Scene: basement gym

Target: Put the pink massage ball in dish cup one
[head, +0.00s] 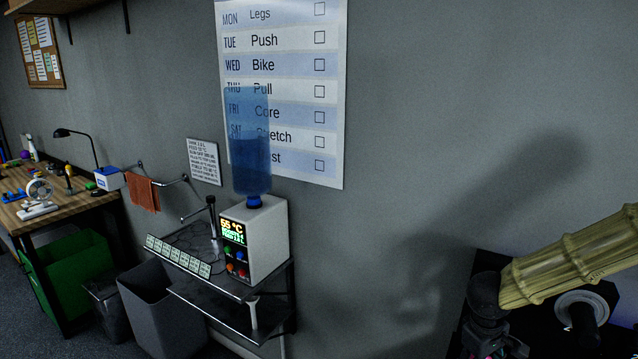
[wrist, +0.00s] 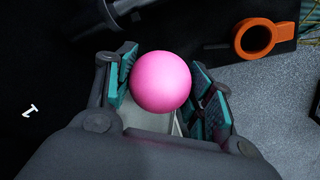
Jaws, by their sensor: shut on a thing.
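The pink massage ball (wrist: 161,81) is a smooth sphere held between the teal-padded fingers of my gripper (wrist: 166,72) in the wrist view. The fingers touch it on its left and right sides. A black surface lies below, with a white "1" (wrist: 31,111) printed on it at the left. I cannot make out a dish cup beside that mark; the gripper body hides much of the lower picture. In the head view the ball is not clearly seen.
The wrist view shows an orange ring-shaped thing (wrist: 240,39) at upper right and grey speckled floor (wrist: 275,105) past the black edge. In the head view, a steel wall shelf (head: 219,279) carries a water dispenser (head: 268,245); a wooden workbench (head: 62,211) stands far left.

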